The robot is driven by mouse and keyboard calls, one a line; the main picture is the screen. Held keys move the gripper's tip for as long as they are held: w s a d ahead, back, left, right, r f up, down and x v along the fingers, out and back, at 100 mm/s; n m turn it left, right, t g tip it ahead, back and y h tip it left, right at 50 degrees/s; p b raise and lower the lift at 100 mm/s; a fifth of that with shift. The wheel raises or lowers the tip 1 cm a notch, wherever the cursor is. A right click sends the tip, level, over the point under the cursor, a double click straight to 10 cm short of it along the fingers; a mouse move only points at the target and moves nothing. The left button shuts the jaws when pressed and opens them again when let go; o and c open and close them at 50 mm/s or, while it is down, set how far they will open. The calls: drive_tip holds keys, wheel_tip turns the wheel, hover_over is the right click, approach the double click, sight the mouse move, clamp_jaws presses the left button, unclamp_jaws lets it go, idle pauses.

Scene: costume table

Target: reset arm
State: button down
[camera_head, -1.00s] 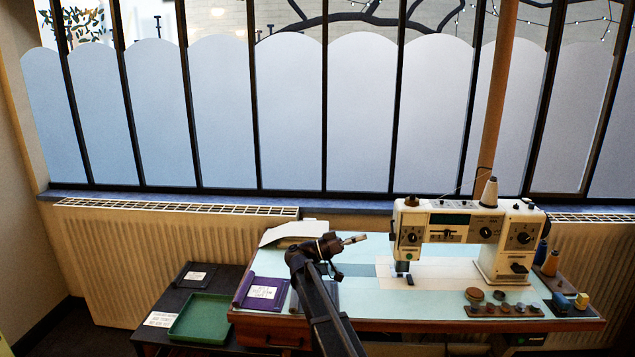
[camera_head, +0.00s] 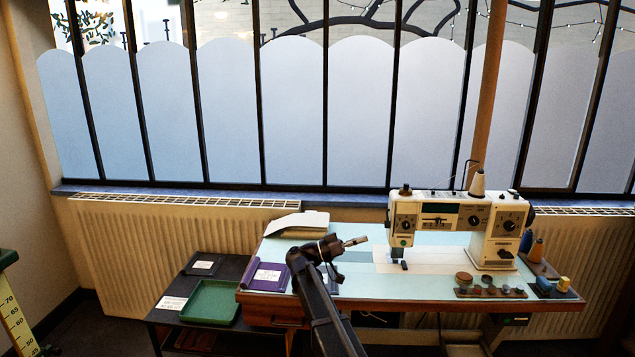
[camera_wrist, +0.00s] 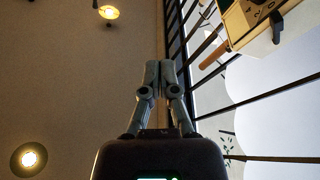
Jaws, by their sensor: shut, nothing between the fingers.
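My gripper (camera_head: 355,241) is raised above the left part of the sewing table (camera_head: 350,262), pointing right toward the sewing machine (camera_head: 456,222) but apart from it. In the wrist view my gripper (camera_wrist: 160,70) has its two fingers together, with nothing between them. That view looks toward the ceiling lamps and the window, with part of the sewing machine (camera_wrist: 255,20) at the upper right. My arm hides part of the table top.
A purple tray with a label (camera_head: 267,276) lies on the table's left end. A green tray (camera_head: 210,303) is on the dark side table (camera_head: 240,265). Thread spools (camera_head: 537,249) stand at the right. A green stand with a ruler (camera_head: 15,318) is at the far left.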

drive_tip(key=s+d+f+n+g+y, duration=0.1)
drive_tip(key=s+d+f+n+y, duration=0.3)
drive_tip(key=s+d+f+y, duration=0.25)
drive_tip(key=s+d+f+n+y, duration=0.3)
drive_tip(key=s+d+f+y, duration=0.15)
drive_tip(key=s+f, duration=0.45)
drive_tip(key=s+a+f+n+y, duration=0.3)
drive_tip(key=s+f+y, duration=0.1)
drive_tip(key=s+y, duration=0.15)
drive_tip(key=s+a+f+n+y, duration=0.3)
drive_tip(key=s+f+y, duration=0.2)
drive_tip(key=s, duration=0.2)
wheel_tip(320, 180, up, 20)
drive_tip(key=p, duration=2)
drive_tip(key=shift+s, duration=0.15)
